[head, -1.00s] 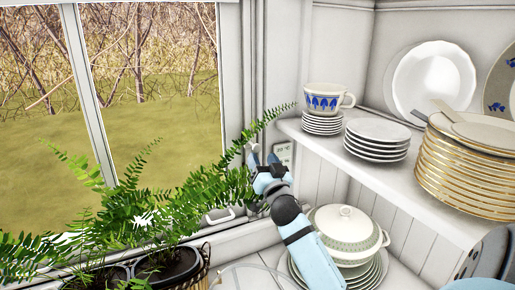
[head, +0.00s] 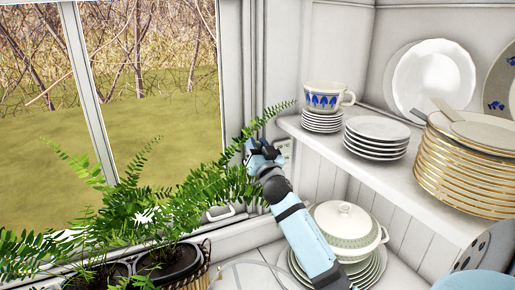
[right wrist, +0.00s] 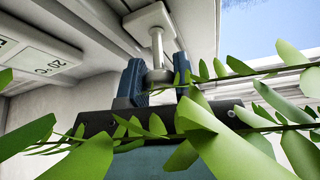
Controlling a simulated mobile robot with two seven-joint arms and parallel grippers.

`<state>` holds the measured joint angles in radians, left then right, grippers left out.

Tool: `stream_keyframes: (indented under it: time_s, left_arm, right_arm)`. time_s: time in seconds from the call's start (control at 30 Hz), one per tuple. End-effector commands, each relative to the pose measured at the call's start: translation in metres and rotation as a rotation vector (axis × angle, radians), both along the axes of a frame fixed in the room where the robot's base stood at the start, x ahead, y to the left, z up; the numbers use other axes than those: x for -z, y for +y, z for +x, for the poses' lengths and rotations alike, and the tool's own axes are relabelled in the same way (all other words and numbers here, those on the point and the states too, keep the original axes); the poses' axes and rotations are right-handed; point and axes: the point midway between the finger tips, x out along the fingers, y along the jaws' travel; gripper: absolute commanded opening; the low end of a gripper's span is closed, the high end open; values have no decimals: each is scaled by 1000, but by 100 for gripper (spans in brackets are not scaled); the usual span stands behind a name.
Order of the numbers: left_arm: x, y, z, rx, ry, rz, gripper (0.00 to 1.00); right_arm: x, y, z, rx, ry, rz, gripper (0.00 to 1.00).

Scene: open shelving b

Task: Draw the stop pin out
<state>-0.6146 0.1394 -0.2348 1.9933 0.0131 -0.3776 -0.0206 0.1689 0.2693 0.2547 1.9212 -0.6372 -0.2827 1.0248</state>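In the right wrist view, the stop pin (right wrist: 157,45) is a pale stem with a rounded knob, hanging from a white block (right wrist: 148,17) on the window frame. My right gripper (right wrist: 158,78) has its two blue fingers against both sides of the knob, with little or no gap. The pin stands straight in the block. In the head view my right gripper (head: 260,150) is beside the window frame, past the fern's tip; the pin cannot be made out there. My left gripper is not in view.
Fern fronds (head: 215,190) hang close around the gripper and cross the wrist view. A thermometer (right wrist: 35,55) is on the wall beside it. A shelf (head: 400,180) with a cup, plates (head: 465,165) and a lidded tureen (head: 345,228) below stand right of my arm.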

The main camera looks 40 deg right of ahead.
Motion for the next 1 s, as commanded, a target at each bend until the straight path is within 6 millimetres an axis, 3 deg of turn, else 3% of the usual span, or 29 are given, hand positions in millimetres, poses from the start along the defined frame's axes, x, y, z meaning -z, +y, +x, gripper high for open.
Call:
stream_keyframes:
  time_s: [0.53, 1.0]
  left_arm:
    - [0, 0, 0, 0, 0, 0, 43]
    - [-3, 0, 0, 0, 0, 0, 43]
  right_arm:
    - [0, 1, -1, -1, 0, 0, 5]
    - [0, 5, -14, -1, 0, 1, 5]
